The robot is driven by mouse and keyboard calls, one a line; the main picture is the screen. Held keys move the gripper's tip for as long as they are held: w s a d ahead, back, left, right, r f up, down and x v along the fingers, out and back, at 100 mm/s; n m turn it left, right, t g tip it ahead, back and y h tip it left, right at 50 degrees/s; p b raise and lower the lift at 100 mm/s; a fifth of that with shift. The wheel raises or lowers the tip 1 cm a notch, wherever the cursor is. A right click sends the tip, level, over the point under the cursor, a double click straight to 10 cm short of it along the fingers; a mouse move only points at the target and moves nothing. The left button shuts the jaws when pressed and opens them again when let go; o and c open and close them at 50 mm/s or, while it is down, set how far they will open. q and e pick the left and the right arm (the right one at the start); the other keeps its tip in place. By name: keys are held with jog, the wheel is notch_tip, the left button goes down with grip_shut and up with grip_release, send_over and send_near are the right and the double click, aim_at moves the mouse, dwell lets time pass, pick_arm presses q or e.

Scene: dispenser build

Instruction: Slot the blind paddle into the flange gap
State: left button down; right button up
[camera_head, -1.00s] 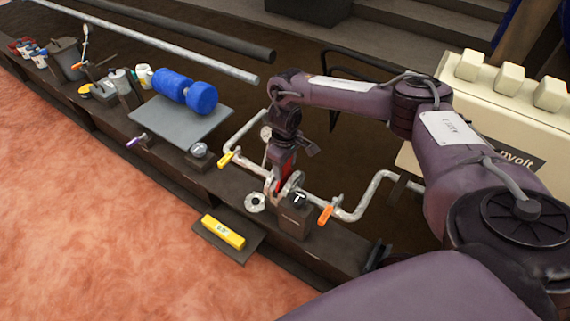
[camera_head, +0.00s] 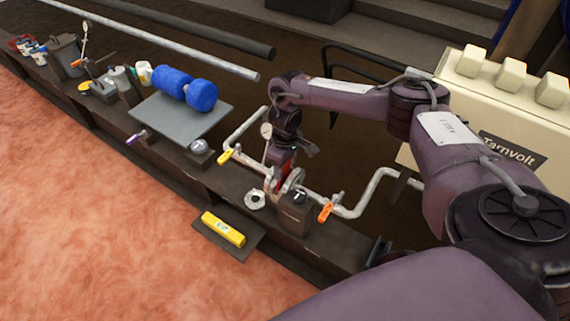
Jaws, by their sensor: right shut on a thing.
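My right gripper (camera_head: 280,178) points down at the pipe run in the middle of the camera_head view. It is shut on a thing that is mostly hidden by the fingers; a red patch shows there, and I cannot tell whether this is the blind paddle. The flange (camera_head: 296,178) on the pale pipe is right beside the fingertips. Its gap is too small and too covered to make out, so I cannot tell whether the held thing is in it. A pale ring with a hole (camera_head: 255,199) lies on the dark bench just left of the gripper. My left gripper is not in view.
A dark box (camera_head: 294,214) stands close in front of the flange. Orange (camera_head: 325,212) and yellow (camera_head: 225,157) valve handles flank it. A yellow bar (camera_head: 223,229) lies on a low shelf.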

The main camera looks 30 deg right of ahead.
jog(key=o, duration=1.8)
